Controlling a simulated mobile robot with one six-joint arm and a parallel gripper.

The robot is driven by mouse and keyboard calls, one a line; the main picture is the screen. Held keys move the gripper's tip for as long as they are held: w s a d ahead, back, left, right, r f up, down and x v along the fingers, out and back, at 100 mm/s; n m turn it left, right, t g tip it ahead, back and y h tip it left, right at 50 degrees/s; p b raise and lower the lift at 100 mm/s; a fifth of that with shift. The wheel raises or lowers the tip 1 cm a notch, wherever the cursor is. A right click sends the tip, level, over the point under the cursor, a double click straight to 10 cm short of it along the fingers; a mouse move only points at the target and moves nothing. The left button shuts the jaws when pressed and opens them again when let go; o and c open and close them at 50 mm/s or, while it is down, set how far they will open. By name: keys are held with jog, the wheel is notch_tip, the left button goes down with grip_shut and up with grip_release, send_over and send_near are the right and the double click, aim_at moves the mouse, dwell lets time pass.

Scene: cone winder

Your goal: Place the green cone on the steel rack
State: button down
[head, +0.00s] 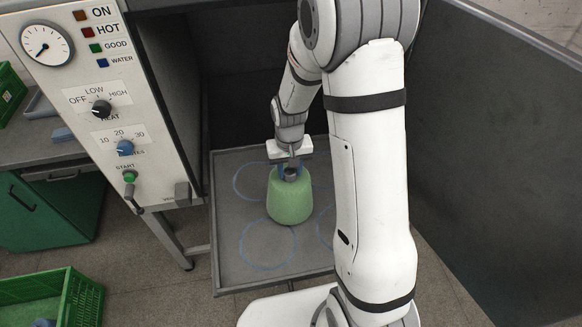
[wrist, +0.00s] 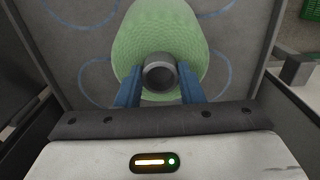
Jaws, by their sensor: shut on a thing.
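The green cone (head: 290,201) is upright over a grey tray-like surface marked with blue circles, which I take to be the steel rack (head: 232,262). My gripper (head: 290,174) comes down from above and is shut on the grey tube end at the cone's top. In the wrist view the blue fingers (wrist: 159,88) press on both sides of the grey tube, with the green cone (wrist: 160,30) spreading out beyond it. I cannot tell whether the cone's base touches the surface or hangs just above it.
A control panel (head: 95,95) with a gauge, knobs and a start button stands left of the rack. A dark wall (head: 490,130) closes the right side. A green crate (head: 55,298) is at lower left. Blue circles (head: 267,243) on the rack's near part are empty.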

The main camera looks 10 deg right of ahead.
jog(key=c, duration=1.4)
grip_release()
jog(key=shift+f, duration=0.15)
jog(key=shift+c, duration=0.2)
jog(key=o, duration=0.5)
notch_tip(320, 180, up, 12)
jog(key=b, duration=0.2)
jog(key=s+d+r+t, duration=0.1)
jog(key=s+r, duration=0.2)
jog(key=s, duration=0.3)
jog(key=s+d+r+t, duration=0.1)
jog(key=s+r, duration=0.2)
jog(key=s, duration=0.3)
jog(key=s+d+r+t, duration=0.1)
jog(key=s+r, duration=0.1)
jog(key=s, duration=0.5)
jog(key=shift+d+r+t, duration=0.25)
jog(key=shift+r+t, duration=0.05)
jog(key=shift+r, duration=0.1)
